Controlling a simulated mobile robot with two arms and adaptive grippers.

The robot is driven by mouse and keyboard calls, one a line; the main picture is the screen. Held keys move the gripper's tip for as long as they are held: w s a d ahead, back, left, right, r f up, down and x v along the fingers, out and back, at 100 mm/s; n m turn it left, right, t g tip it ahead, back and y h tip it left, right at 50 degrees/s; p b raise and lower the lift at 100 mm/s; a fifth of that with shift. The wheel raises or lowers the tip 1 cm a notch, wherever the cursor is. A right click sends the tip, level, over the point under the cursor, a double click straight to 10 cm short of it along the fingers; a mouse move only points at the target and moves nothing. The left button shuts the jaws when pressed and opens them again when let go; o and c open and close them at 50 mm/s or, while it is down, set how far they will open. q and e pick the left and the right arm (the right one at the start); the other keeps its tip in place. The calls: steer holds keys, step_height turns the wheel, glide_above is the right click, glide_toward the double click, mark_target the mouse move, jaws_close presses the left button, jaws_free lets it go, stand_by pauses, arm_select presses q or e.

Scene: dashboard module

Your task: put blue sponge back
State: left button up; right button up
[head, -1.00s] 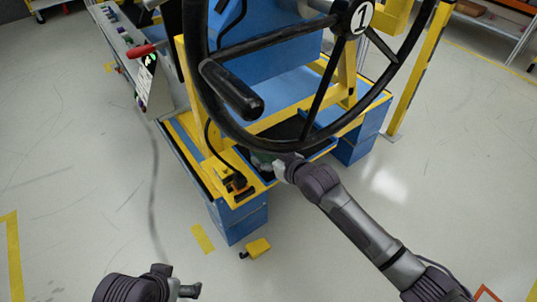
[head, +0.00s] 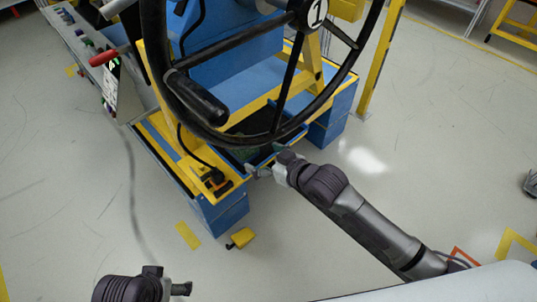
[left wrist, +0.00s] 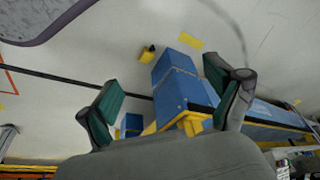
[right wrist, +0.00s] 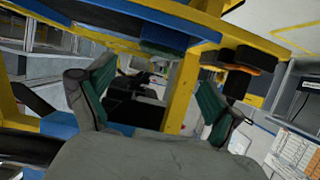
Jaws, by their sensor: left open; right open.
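I cannot make out a blue sponge with certainty in any view. My right gripper (head: 262,169) is at the front edge of the dark recessed tray (head: 238,136) under the steering wheel. In the right wrist view its two green-padded fingers (right wrist: 154,80) stand apart with nothing held between them. A greenish patch (head: 246,153) shows in the tray beside this gripper; I cannot tell what it is. My left gripper (head: 181,289) is low at the bottom left of the head view, over the floor and away from the module. In the left wrist view its fingers (left wrist: 163,82) are apart and empty.
The black steering wheel (head: 219,140) overhangs the tray. A yellow post (head: 380,60) stands at the right. A control panel with a red handle (head: 108,55) is at the left. A yellow block (head: 241,237) lies on the floor in front. Open floor (head: 430,130) spreads at the right.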

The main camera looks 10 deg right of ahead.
arm_select(q)
steer(key=shift+x, duration=1.05)
arm_select(e)
steer(key=s+d+f+m+g+h, duration=0.1)
steer(key=s+d+f+g+h, duration=0.1)
steer(key=s+d, duration=0.3)
steer(key=s+d+f+m+g+h, duration=0.2)
steer(key=s+d+f, duration=0.3)
steer(key=s, duration=0.7)
steer(key=s+d+f+m+g+h, duration=0.2)
steer(key=s+d+f+g+h, duration=0.1)
steer(key=s, duration=0.6)
steer(key=shift+s+d+f+h, duration=0.25)
steer(key=shift+d+f, duration=0.2)
steer(key=shift+d, duration=0.45)
arm_select(q)
steer(key=shift+d+p, duration=0.1)
steer(key=shift+p, duration=0.25)
arm_select(e)
steer(key=shift+w+f, duration=0.1)
